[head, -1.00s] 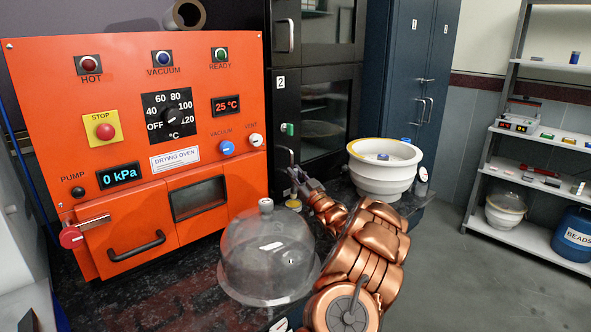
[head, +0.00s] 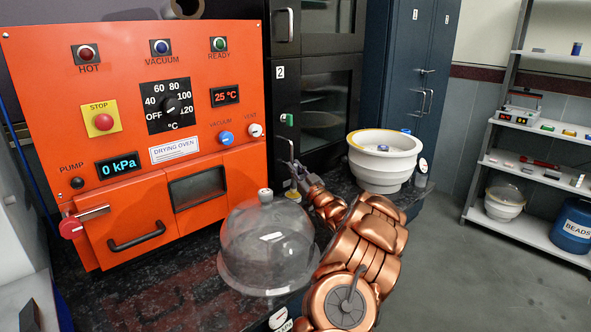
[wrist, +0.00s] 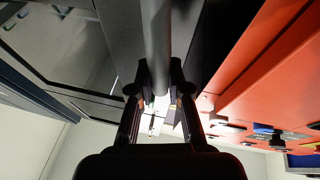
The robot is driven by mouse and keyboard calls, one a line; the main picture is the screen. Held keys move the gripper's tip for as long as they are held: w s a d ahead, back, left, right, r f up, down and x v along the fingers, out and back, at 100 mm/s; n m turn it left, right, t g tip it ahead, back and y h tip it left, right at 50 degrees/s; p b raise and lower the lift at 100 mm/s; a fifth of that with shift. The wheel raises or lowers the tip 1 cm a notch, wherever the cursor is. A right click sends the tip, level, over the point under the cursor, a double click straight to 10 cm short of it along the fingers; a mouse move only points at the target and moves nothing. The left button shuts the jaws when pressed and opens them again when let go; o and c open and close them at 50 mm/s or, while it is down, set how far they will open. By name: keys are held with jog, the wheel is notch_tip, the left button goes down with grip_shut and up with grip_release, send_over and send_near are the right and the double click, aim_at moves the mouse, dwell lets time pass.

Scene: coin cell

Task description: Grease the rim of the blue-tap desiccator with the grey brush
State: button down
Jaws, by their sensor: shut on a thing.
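The white desiccator bowl (head: 383,178) stands open on the dark bench, right of my arm. Its rim looks yellowish along the left. A blue tap (head: 407,140) shows small at its back, and a small blue-topped item (head: 382,147) lies inside. My gripper (head: 288,172) is left of the bowl and apart from it, in front of the black cabinet. In the wrist view my gripper (wrist: 159,88) is shut on a grey cylindrical handle, seemingly the grey brush (wrist: 157,35). The bristles cannot be made out. A small yellow item (head: 293,195) is on the bench below my gripper.
A clear dome lid (head: 266,250) with a white knob sits on the bench in front, close to my arm. The orange drying oven (head: 130,130) fills the left. A gauge (head: 422,166) is at the bowl's right. Another desiccator (head: 504,198) stands on the right shelf.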

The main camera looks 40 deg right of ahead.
jog(key=shift+f, duration=0.65)
dwell(1.0)
jog(key=shift+r, duration=0.1)
jog(key=shift+r+p, duration=0.55)
jog(key=shift+r, duration=2.85)
